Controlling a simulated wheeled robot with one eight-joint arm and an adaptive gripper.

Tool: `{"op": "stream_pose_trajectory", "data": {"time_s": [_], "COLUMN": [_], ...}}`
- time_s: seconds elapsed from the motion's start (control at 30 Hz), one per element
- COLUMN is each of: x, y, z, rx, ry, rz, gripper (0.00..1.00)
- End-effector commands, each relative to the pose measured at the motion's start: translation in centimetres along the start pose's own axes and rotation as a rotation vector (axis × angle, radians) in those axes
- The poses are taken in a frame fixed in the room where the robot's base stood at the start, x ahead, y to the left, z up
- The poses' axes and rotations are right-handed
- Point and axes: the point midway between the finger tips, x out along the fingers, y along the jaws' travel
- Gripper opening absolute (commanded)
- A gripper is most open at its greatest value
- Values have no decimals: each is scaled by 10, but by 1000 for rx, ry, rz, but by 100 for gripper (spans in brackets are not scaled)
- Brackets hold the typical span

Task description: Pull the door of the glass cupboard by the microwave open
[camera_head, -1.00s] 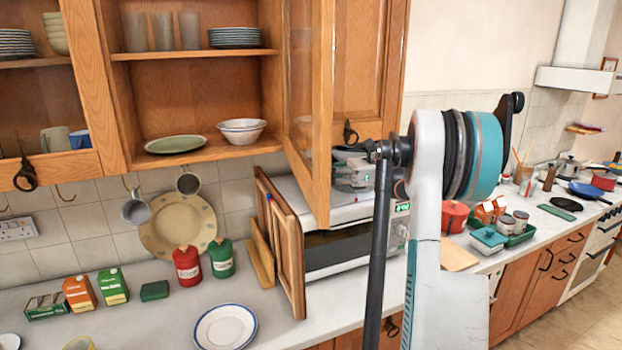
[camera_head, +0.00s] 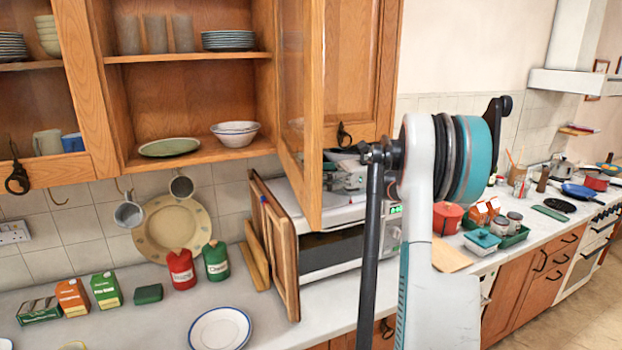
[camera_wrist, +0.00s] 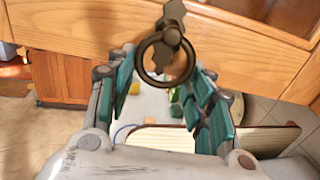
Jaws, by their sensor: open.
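The glass cupboard (camera_head: 189,60) has a wooden-framed glass door (camera_head: 314,110) that stands swung open, out from the wall above the microwave (camera_head: 345,245). The door's outer face is hidden in the head view. In the wrist view, a dark ring pull (camera_wrist: 147,70) hangs on the wooden bottom rail (camera_wrist: 80,25) of a glazed door. My gripper (camera_wrist: 166,78) is open, with its teal-padded fingers on either side of the ring and not closed on it. I cannot tell whether they touch it. In the head view my gripper (camera_head: 345,178) is partly hidden behind the open door.
Wooden boards (camera_head: 281,250) lean beside the microwave below the door. Red and green canisters, cartons and a plate (camera_head: 220,330) stand on the counter. Mugs hang under the cupboard, which holds bowls (camera_head: 236,133) and plates. A closed wooden door (camera_head: 352,70) is to the right.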

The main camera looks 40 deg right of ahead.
Motion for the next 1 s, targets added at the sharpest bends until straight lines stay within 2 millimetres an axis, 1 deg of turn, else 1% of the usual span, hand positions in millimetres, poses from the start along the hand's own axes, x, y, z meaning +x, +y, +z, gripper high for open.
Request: {"op": "stream_pose_trajectory", "data": {"time_s": [0.13, 0.23, 0.37, 0.6, 0.7, 0.83, 1.0], "x": [0, 0, 0, 0, 0, 0, 0], "y": [0, 0, 0, 0, 0, 0, 0], "z": [1, 8, 27, 72, 85, 96, 100], "rx": [0, 0, 0, 0, 0, 0, 0], "ry": [0, 0, 0, 0, 0, 0, 0], "rz": [0, 0, 0, 0, 0, 0, 0], "gripper": [48, 48, 48, 48, 48, 48, 48]}}
